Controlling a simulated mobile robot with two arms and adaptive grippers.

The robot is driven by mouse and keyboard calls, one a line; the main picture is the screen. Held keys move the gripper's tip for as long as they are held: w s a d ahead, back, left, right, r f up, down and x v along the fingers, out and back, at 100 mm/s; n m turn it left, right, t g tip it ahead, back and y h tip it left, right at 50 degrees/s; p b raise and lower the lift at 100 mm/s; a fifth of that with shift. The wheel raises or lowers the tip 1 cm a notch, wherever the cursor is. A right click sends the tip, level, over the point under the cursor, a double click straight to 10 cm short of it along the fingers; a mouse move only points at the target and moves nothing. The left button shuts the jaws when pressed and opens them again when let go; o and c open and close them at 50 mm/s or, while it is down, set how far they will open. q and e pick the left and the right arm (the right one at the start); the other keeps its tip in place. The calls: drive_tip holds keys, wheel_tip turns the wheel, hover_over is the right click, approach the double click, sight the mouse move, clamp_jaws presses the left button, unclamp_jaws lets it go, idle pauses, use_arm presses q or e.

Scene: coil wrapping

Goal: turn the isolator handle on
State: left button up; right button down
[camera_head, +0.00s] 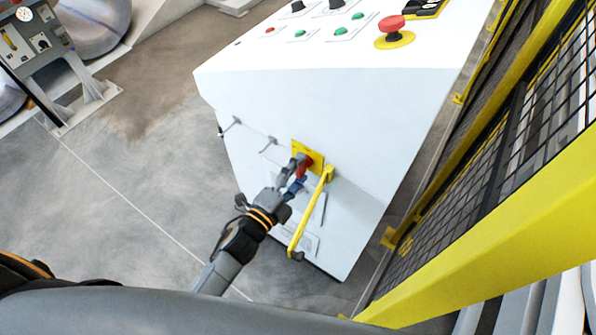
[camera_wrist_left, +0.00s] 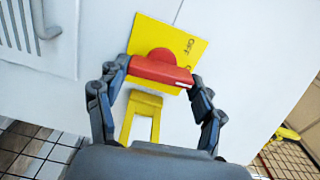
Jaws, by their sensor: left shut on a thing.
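The red isolator handle (camera_head: 306,165) sits on a yellow plate (camera_head: 317,158) on the side of a white cabinet (camera_head: 300,110). In the left wrist view the handle (camera_wrist_left: 160,71) lies almost straight across the picture, its right end a little lower, with a white mark at that end. The plate (camera_wrist_left: 187,38) shows the lettering OFF at its right. My left gripper (camera_head: 298,174) is shut on the handle; its fingers (camera_wrist_left: 157,82) clasp the two ends. The fingers partly cover the handle in the head view. My right gripper is not in view.
A yellow bar (camera_head: 311,214) stands out from the cabinet right beside my left gripper. A yellow mesh fence (camera_head: 480,170) runs along the right. A red push button (camera_head: 391,24) is on the cabinet top. Open floor (camera_head: 120,200) lies to the left.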

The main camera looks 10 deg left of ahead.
use_arm(q)
drive_tip(key=shift+m, duration=0.4)
drive_tip(key=o, duration=1.2)
drive_tip(key=shift+c, duration=0.2)
drive_tip(key=v, duration=1.2)
